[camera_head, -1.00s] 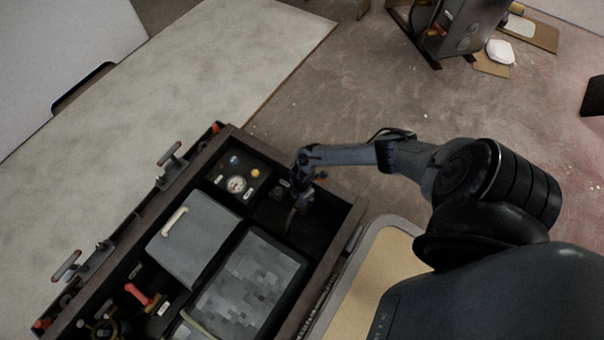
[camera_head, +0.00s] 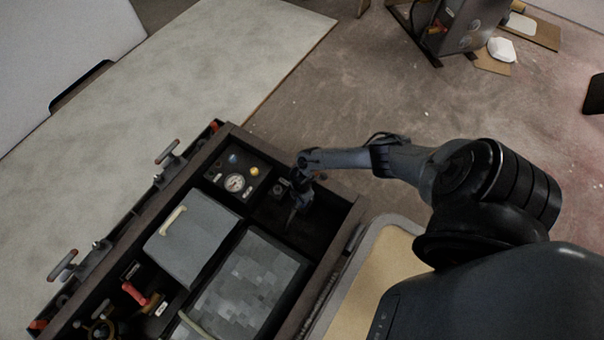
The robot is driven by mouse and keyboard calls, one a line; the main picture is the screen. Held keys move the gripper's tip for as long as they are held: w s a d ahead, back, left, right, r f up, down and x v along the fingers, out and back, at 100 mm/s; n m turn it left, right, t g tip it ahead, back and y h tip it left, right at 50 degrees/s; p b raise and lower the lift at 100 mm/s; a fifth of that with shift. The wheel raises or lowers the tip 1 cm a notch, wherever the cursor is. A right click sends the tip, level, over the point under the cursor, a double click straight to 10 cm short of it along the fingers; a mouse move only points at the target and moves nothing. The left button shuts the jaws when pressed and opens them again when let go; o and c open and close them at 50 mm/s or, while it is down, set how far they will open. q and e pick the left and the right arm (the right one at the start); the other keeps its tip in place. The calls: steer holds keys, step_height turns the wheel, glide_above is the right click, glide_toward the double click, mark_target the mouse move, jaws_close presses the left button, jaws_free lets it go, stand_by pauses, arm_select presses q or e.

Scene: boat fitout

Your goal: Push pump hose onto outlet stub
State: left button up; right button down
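My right gripper (camera_head: 302,196) comes in from the right and points down into the upper right compartment of a dark open box. It is small and dark, and I cannot tell whether its fingers are open or shut. A thin dark curved piece (camera_head: 291,218), possibly the pump hose, hangs just below the fingertips. I cannot tell if it is held. A small dark fitting (camera_head: 279,188) sits left of the gripper, in the same compartment. It may be the pump with its outlet stub, but the stub cannot be made out. My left gripper is not in view.
The box (camera_head: 344,232) also holds a gauge panel (camera_head: 237,182), a grey lidded case (camera_head: 192,236), a grey patterned block (camera_head: 258,283) and a red-handled valve (camera_head: 134,293). A tan-topped surface (camera_head: 362,290) adjoins the right side.

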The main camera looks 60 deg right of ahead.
steer(key=shift+f, duration=0.35)
steer(key=c, duration=0.7)
jaws_free()
steer(key=shift+c, duration=0.2)
